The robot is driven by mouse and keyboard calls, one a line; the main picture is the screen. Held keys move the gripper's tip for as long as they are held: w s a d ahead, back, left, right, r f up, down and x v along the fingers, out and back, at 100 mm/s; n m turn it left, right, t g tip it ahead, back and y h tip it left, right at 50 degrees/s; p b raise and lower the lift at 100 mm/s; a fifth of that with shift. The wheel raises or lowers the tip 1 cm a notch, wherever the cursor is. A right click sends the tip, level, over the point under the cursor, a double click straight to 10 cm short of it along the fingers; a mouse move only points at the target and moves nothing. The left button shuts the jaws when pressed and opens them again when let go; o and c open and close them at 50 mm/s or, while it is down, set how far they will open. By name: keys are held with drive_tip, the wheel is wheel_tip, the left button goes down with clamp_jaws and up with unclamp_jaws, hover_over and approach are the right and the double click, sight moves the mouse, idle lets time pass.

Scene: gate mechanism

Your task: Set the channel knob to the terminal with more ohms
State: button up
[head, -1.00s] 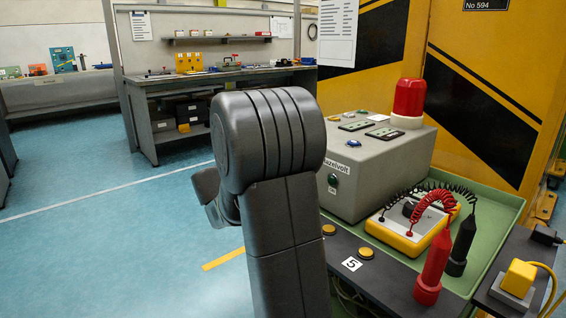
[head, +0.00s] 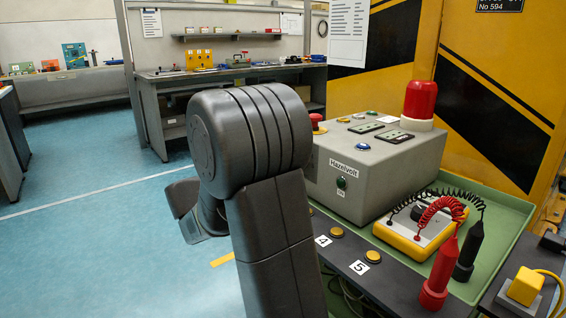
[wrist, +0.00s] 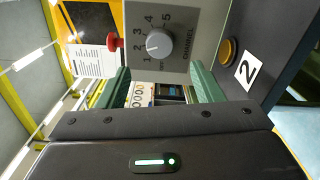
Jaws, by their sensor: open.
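The channel knob (wrist: 158,45) is a grey dial with numbers 1 to 5 on a grey panel in the wrist view. Its white mark points left, seemingly towards 2. My gripper (wrist: 158,76) is open and empty, its teal fingers spread below the knob in the picture, not touching it. In the head view my arm hides the gripper. The yellow meter (head: 408,246) lies in a green tray (head: 508,200), with a red probe (head: 440,272) and a black probe (head: 468,252) upright beside it. Yellow terminals 4 (head: 337,232) and 5 (head: 373,256) sit on the dark ledge.
The grey Hazelvolt box (head: 390,172) carries a red beacon (head: 419,101) and a red mushroom button (head: 316,122). Terminal 2 (wrist: 228,50) shows in the wrist view. A yellow plug (head: 524,284) stands at the right. Open blue floor lies left.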

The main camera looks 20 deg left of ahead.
drive_tip(key=shift+p+v, duration=0.4)
drive_tip(key=shift+v, duration=2.3)
